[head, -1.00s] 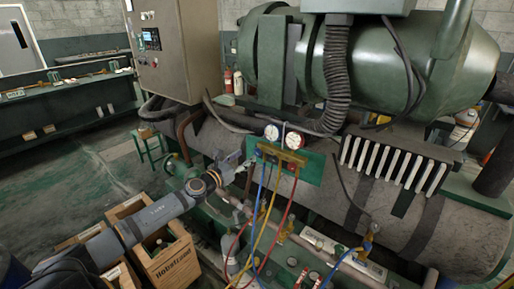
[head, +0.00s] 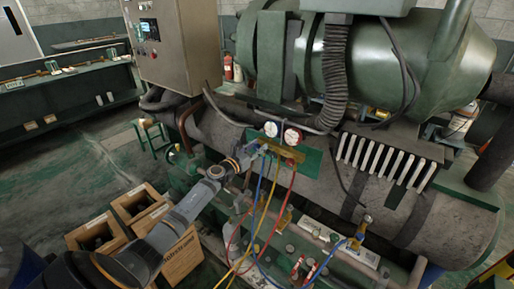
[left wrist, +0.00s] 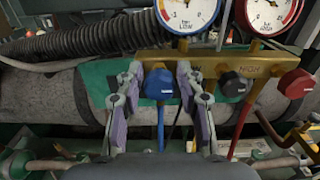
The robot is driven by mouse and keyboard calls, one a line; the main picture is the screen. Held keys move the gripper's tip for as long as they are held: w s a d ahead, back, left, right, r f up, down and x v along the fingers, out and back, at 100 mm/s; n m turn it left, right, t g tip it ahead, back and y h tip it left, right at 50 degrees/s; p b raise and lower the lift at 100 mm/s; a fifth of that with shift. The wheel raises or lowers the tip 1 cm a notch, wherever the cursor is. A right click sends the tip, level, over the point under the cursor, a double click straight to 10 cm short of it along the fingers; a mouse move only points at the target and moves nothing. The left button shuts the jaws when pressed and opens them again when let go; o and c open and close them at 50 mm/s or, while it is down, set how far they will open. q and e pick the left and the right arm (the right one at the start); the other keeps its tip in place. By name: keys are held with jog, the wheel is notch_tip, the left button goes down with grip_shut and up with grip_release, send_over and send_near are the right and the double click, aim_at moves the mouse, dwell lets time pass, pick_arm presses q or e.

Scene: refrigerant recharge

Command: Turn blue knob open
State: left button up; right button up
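The blue knob (left wrist: 159,83) sits at the left end of the brass manifold (left wrist: 205,62) in the left wrist view, under the low-side gauge (left wrist: 188,12). My left gripper (left wrist: 160,90) is open, with one finger on each side of the blue knob; whether the fingers touch it I cannot tell. In the head view my left gripper (head: 254,150) is at the left side of the manifold and covers the blue knob. A black knob (left wrist: 233,84) and a red knob (left wrist: 296,84) are to the right on the manifold. My right gripper is not in view.
A second gauge (head: 292,136) is beside the first. Blue, yellow and red hoses (head: 262,215) hang below the manifold. A green plate (head: 310,160) is behind it. Wooden crates (head: 140,203) stand on the floor at lower left.

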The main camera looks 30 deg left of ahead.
pick_arm(q)
grip_shut()
